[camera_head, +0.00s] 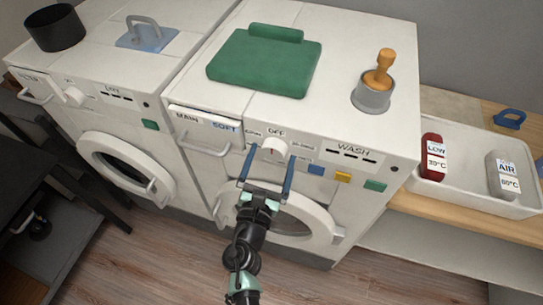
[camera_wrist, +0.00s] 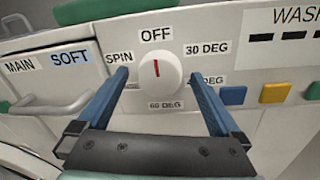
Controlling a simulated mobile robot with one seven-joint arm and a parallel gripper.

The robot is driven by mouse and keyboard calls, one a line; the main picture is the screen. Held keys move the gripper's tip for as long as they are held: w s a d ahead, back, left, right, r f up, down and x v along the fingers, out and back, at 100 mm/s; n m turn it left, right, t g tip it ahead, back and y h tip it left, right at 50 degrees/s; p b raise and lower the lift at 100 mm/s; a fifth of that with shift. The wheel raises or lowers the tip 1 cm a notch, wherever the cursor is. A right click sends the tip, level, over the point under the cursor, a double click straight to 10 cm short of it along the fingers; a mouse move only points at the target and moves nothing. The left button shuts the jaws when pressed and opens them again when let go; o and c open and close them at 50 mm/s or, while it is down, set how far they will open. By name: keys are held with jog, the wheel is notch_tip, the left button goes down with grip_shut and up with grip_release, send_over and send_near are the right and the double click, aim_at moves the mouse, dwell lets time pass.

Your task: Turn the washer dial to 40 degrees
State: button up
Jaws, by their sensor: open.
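The washer dial (camera_wrist: 158,68) is a round white knob on the front panel of the right-hand machine (camera_head: 350,120). Its red mark points up at the OFF label (camera_wrist: 156,35). The 30 DEG label (camera_wrist: 207,48) is at upper right, and 60 DEG (camera_wrist: 165,105) is below. A label between them ends in DEG, its number hidden behind my right finger. SPIN (camera_wrist: 119,57) is at left. My gripper (camera_wrist: 159,75) is open, its blue fingers either side of the dial with gaps visible in the wrist view. The dial also shows in the head view (camera_head: 273,151).
Blue, yellow and green buttons (camera_head: 343,177) sit right of the dial. A handled MAIN/SOFT drawer (camera_head: 205,142) is at left. A green folded cloth (camera_head: 265,62) and an orange-handled item in a metal cup (camera_head: 373,95) stand on top. A white tray (camera_head: 455,188) holds bottles.

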jog(key=shift+w, duration=0.15)
jog(key=shift+c, duration=0.2)
jog(key=c, duration=1.3)
jog(key=shift+b, duration=0.3)
